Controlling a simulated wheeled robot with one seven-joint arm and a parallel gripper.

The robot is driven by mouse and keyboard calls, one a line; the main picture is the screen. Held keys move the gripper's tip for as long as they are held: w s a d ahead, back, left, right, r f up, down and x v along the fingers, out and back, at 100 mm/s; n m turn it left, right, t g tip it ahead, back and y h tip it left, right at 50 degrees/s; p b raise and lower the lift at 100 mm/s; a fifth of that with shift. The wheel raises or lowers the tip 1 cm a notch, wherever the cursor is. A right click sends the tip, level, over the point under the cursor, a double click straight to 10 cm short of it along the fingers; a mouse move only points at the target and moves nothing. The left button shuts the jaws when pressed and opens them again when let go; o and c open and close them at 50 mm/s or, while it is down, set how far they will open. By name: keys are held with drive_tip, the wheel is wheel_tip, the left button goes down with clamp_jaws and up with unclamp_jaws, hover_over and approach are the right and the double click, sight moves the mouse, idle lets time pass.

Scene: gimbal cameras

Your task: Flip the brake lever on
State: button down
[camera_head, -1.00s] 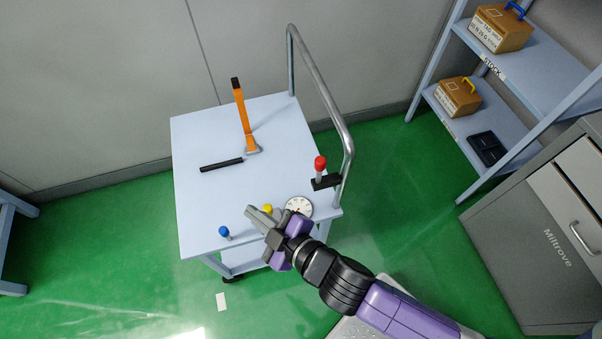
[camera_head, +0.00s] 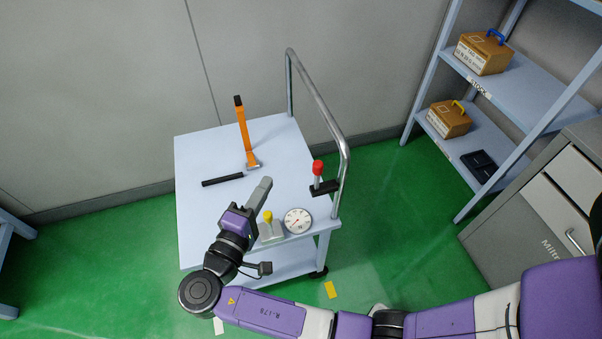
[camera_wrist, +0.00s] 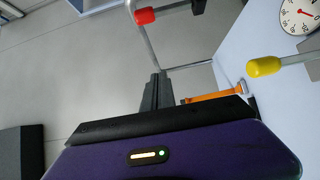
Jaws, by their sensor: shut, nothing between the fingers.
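A lever with a red knob (camera_head: 317,168) stands upright on a black bracket (camera_head: 325,188) beside the cart's tubular handle (camera_head: 325,100). The red knob (camera_wrist: 145,16) also shows at the top of the wrist view. An orange lever-like piece with a black end (camera_head: 243,125) rises from the back of the cart top. My gripper (camera_head: 267,182) is shut and empty above the cart top, left of the red-knobbed lever and apart from it. Its closed fingers (camera_wrist: 156,92) show in the wrist view. Which lever is the brake is not labelled.
A short yellow-knobbed lever (camera_head: 268,216) and a round dial (camera_head: 298,221) sit at the cart's front edge. A black bar (camera_head: 222,180) lies on the cart top (camera_head: 195,155). A shelf (camera_head: 525,75) with boxes and a grey cabinet (camera_head: 510,230) stand at right.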

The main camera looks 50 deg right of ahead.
sight(317, 176)
drive_tip(key=shift+s+d+r+m+g+h, duration=0.1)
drive_tip(key=shift+s+d+m+g+h, duration=0.1)
drive_tip(key=shift+s+g, duration=0.25)
drive_tip(key=shift+s+d+r+m+g+h, duration=0.1)
drive_tip(key=shift+s+m+g, duration=0.15)
drive_tip(key=shift+s, duration=0.3)
drive_tip(key=s+d+p, duration=0.1)
drive_tip(key=d+p, duration=0.2)
drive_tip(key=d, duration=0.6)
drive_tip(key=shift+s+p, duration=0.3)
drive_tip(key=shift+s, duration=0.1)
drive_tip(key=shift+s+d+f+b, duration=0.1)
drive_tip(key=shift+f+b, duration=0.1)
drive_tip(key=shift+b, duration=0.4)
